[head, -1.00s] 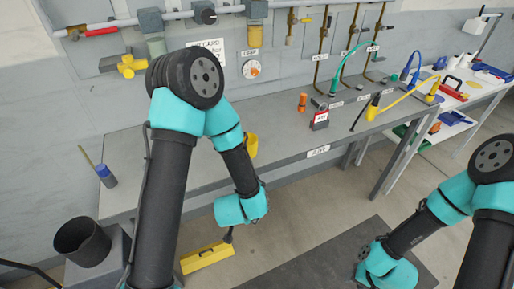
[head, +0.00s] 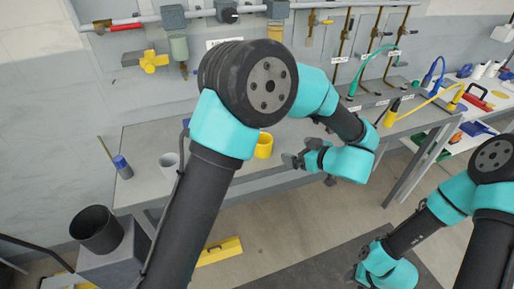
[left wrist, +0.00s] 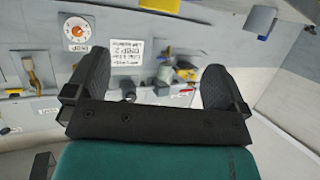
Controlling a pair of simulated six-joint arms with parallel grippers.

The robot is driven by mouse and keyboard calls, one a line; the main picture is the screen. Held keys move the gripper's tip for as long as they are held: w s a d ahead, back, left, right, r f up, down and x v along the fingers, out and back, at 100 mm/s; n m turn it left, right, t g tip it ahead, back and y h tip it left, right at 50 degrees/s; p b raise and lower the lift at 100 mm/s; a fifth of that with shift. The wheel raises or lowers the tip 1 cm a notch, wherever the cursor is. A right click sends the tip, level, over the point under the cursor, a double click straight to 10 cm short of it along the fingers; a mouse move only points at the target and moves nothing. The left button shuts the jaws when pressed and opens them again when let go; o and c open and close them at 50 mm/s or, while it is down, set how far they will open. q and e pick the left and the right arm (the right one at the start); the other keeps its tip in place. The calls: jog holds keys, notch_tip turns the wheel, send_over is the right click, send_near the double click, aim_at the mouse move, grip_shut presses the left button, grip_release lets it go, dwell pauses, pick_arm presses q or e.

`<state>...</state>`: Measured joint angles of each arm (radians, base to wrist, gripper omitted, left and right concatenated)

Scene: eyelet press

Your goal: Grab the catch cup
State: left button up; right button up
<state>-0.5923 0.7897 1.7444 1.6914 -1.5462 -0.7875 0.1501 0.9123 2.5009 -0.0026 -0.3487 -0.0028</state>
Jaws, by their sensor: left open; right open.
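Two cups stand on the grey bench in the head view: a yellow cup (head: 264,145) near the front edge and a grey cup (head: 170,165) further left, partly behind my left arm. I cannot tell which is the catch cup. My left gripper (head: 294,160) is just right of the yellow cup, apart from it, with its dark fingers pointing left. In the left wrist view the fingers of this gripper (left wrist: 153,80) are spread, with nothing held between them. My right gripper (head: 360,268) is low at the lower right, far from both cups, open and small in view.
A blue-capped bottle (head: 123,167) stands at the bench's left end. A black bin (head: 97,229) is at lower left. Pipes and a yellow valve (head: 153,61) line the wall. Hoses crowd the bench's right side.

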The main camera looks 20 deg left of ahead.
aim_at(263, 146)
dwell(0.3)
pick_arm(q)
jog(key=x, duration=1.2)
jog(key=shift+f, duration=0.1)
jog(key=shift+a, duration=0.1)
jog(key=shift+r+x, duration=0.1)
jog(key=shift+x, duration=1.2)
jog(key=shift+r+x, duration=0.15)
jog(key=shift+x, duration=1.15)
jog(key=shift+w, duration=0.1)
jog(key=shift+c, duration=0.3)
jog(key=c, duration=1)
jog(key=shift+o, duration=0.2)
jog(key=shift+r, duration=0.15)
